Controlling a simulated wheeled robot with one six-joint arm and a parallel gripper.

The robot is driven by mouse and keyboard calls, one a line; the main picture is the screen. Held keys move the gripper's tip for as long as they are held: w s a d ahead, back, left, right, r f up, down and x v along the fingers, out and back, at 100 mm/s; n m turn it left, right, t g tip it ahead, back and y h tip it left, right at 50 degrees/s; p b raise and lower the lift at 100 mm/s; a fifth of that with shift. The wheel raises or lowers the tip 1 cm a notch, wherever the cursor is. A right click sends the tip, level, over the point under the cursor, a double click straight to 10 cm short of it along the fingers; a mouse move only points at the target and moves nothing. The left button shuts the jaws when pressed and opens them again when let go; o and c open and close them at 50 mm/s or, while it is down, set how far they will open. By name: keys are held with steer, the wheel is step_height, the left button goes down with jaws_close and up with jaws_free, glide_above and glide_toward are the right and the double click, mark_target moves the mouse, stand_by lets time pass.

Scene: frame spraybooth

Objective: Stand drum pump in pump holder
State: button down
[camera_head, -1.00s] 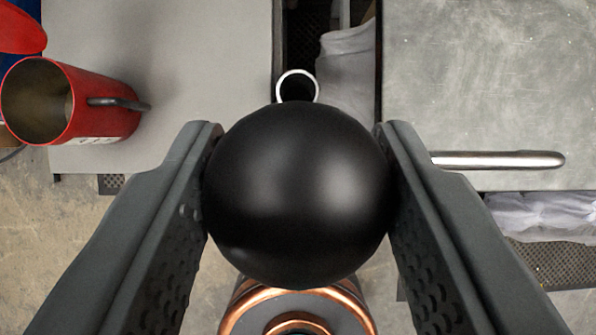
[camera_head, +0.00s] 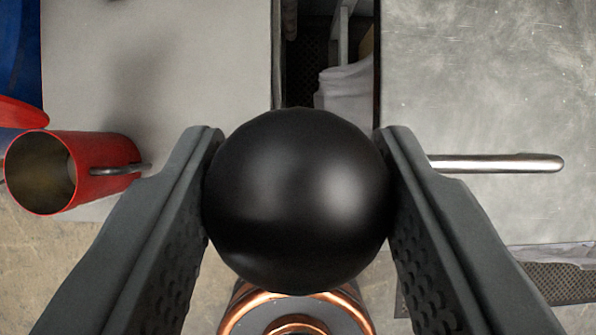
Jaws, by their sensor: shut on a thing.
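My gripper (camera_head: 298,140) is shut on the black ball knob of the drum pump (camera_head: 298,200). The knob fills the middle of the view. Below it, copper-coloured rings (camera_head: 300,300) of the pump body show at the bottom edge. A shiny metal rod (camera_head: 500,163), which keeps its place relative to my gripper and looks like the pump's spout, sticks out to the right. The pump's lower end is hidden. No pump holder can be made out now; a round, white-rimmed opening seen earlier above the knob is out of sight, probably behind the knob.
A pale grey tabletop (camera_head: 150,60) lies at left and a worn metal top (camera_head: 480,70) at right, with a dark gap (camera_head: 302,70) between them. An open red container (camera_head: 105,150) with a handle is at left. White wrapped material (camera_head: 350,85) lies in the gap.

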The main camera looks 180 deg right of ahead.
steer(key=shift+s+r, duration=0.1)
steer(key=shift+f, duration=5.7)
stand_by(1.8)
steer(key=c, duration=0.7)
jaws_free()
steer(key=shift+f, duration=0.15)
